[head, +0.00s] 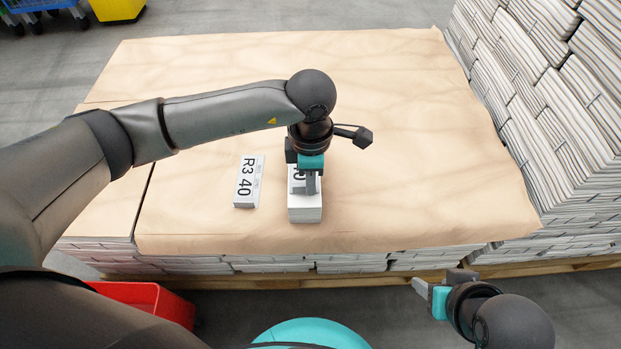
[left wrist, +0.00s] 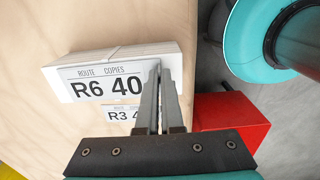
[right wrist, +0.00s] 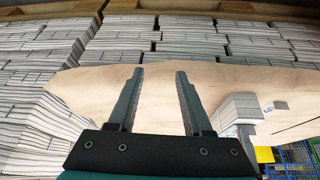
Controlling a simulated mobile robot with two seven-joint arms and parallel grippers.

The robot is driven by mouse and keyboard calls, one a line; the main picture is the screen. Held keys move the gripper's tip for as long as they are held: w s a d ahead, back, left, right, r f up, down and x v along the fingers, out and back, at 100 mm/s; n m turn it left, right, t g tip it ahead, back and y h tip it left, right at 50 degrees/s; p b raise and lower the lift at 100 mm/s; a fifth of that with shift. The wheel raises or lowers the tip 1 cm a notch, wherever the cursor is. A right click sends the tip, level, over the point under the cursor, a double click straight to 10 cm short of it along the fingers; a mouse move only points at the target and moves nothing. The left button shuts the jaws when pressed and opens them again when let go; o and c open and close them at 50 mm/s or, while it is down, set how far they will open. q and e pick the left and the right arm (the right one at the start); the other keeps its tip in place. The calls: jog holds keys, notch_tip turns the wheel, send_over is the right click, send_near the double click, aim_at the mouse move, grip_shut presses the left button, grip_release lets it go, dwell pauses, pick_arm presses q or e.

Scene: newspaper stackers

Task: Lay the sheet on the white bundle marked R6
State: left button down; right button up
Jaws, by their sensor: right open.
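The white bundle (head: 305,213) stands on the brown-covered pallet stack. A white label reading R6 40 (left wrist: 100,86) faces up on it in the left wrist view. No separate loose sheet can be made out. My left gripper (head: 311,190) points down at the bundle's near end and hides part of the label. Its fingers (left wrist: 160,85) are close together at the label's edge; whether they pinch paper is hidden. A lower white piece marked R3 40 (head: 247,182) lies to the left. My right gripper (head: 420,287) is open and empty in front of the pallet.
Brown paper (head: 400,110) covers the stack, with wide free room behind and right of the bundle. A tall wall of newspaper bundles (head: 560,100) stands at the right. A red crate (head: 150,300) is on the floor at the front left. Blue and yellow items (head: 118,10) stand far back.

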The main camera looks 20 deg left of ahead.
pick_arm(q)
jog(key=c, duration=1.5)
grip_release()
jog(key=shift+f, duration=0.15)
jog(key=o, duration=0.5)
